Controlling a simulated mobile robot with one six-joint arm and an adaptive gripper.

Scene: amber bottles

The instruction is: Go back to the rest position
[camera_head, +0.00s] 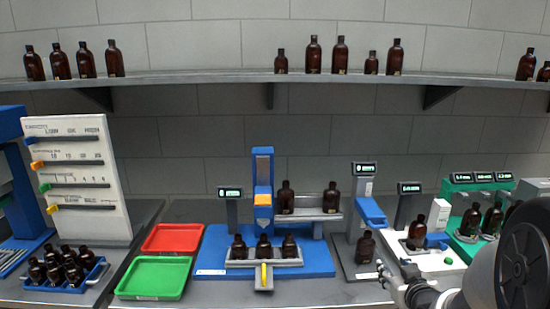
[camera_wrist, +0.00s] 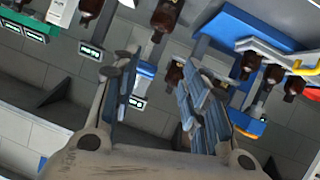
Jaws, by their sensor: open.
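My gripper (camera_wrist: 155,100) is open in the wrist view, its two blue-padded fingers wide apart with nothing between them. In the head view my gripper (camera_head: 390,280) is at the lower right, in front of the white station (camera_head: 440,262), partly hidden by my own arm. An amber bottle (camera_head: 417,233) stands upright on that station, apart from the fingers. In the wrist view the scene is tilted and nearly upside down, and an amber bottle (camera_wrist: 166,16) shows beyond the fingertips.
A blue station (camera_head: 315,257) holds several bottles at the centre. A red tray (camera_head: 173,238) and a green tray (camera_head: 154,277) lie empty to its left. A blue rack (camera_head: 98,272) holds bottles. A green station (camera_head: 461,248) is behind my arm. A shelf (camera_head: 200,78) with bottles spans the wall.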

